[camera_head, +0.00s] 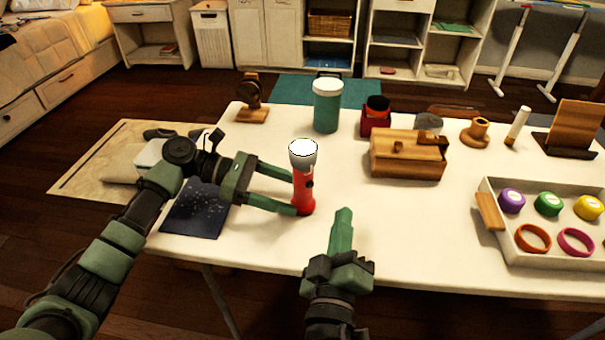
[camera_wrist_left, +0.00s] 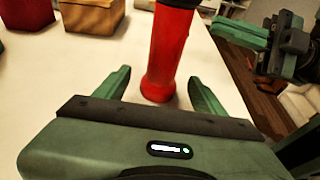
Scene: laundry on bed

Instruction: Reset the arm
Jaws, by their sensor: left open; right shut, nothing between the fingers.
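My left gripper (camera_head: 284,190) reaches in from the left over the white table. It is open, with its two fingers on either side of a red flashlight (camera_head: 303,190). The flashlight stands upright on the table with its pale head up. In the left wrist view, the flashlight's red body (camera_wrist_left: 168,60) stands between and just beyond the open fingers (camera_wrist_left: 157,85); I cannot tell whether either finger touches it. My right gripper (camera_head: 341,218) is shut and empty near the table's front edge, right of the flashlight. It also shows at the upper right in the left wrist view (camera_wrist_left: 247,33).
A dark blue book (camera_head: 194,210) lies under my left arm. A green jar (camera_head: 327,105), a red container (camera_head: 376,116) and a wooden box (camera_head: 408,156) stand behind the flashlight. A white tray (camera_head: 490,215) with coloured rings and lids is at right. The table's middle is clear.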

